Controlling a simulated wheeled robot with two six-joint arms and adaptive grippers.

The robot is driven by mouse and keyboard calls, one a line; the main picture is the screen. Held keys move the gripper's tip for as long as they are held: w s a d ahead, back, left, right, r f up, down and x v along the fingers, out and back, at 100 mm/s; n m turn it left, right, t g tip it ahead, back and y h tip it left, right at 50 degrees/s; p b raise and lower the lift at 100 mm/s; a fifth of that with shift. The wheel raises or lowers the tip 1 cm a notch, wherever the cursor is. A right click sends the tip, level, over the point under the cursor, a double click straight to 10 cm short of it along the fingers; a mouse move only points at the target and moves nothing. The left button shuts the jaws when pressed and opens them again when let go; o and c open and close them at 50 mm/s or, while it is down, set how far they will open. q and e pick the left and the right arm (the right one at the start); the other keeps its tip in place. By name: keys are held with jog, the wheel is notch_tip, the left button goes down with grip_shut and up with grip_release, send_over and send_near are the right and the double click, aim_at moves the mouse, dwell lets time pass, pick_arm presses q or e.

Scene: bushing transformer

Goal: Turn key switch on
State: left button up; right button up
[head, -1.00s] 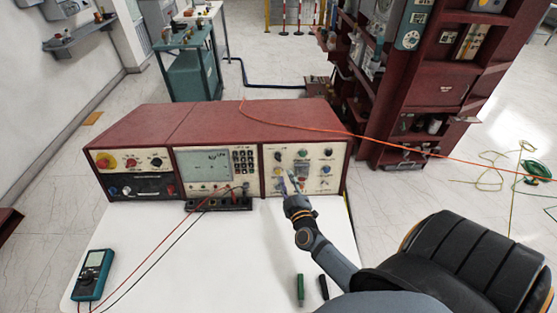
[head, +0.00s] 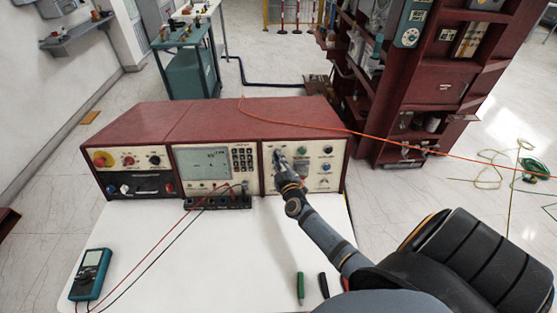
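The red test console (head: 215,115) stands on the white table, with three front panels. Its right panel (head: 318,183) carries several knobs, buttons and small lamps. My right gripper (head: 278,157) is at the upper left of this panel, with its fingertips at or right in front of the control there. The gripper covers most of that control, so I cannot tell whether it is the key switch or which way it is turned. The fingers are too small and hidden to show whether they are open or shut. My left gripper is out of view.
A black terminal strip (head: 222,202) with red and black leads sits before the middle panel. A teal multimeter (head: 91,273) lies at the table's left. A green marker (head: 300,286) and a black marker (head: 323,286) lie near the front. The white tabletop (head: 225,260) is otherwise mostly clear.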

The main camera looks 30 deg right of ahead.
grip_shut()
jog(key=shift+m, duration=0.5)
jog(key=shift+w+a+f+m+g+h+p, duration=0.1)
jog(key=shift+m+g+h+p, duration=0.8)
jog(key=shift+m, duration=2.65)
jog(key=shift+s+a+r+m+g+h+b, duration=0.15)
jog(key=shift+m+g+h, duration=0.35)
jog(key=shift+m+h, duration=2.05)
jog(key=shift+w+a+f+m+g+h+p, duration=0.15)
jog(key=shift+m+g+p, duration=0.5)
jog(key=shift+m, duration=3.95)
jog(key=shift+g, duration=0.25)
jog(key=o, duration=0.6)
grip_release()
jog(key=shift+c, duration=0.2)
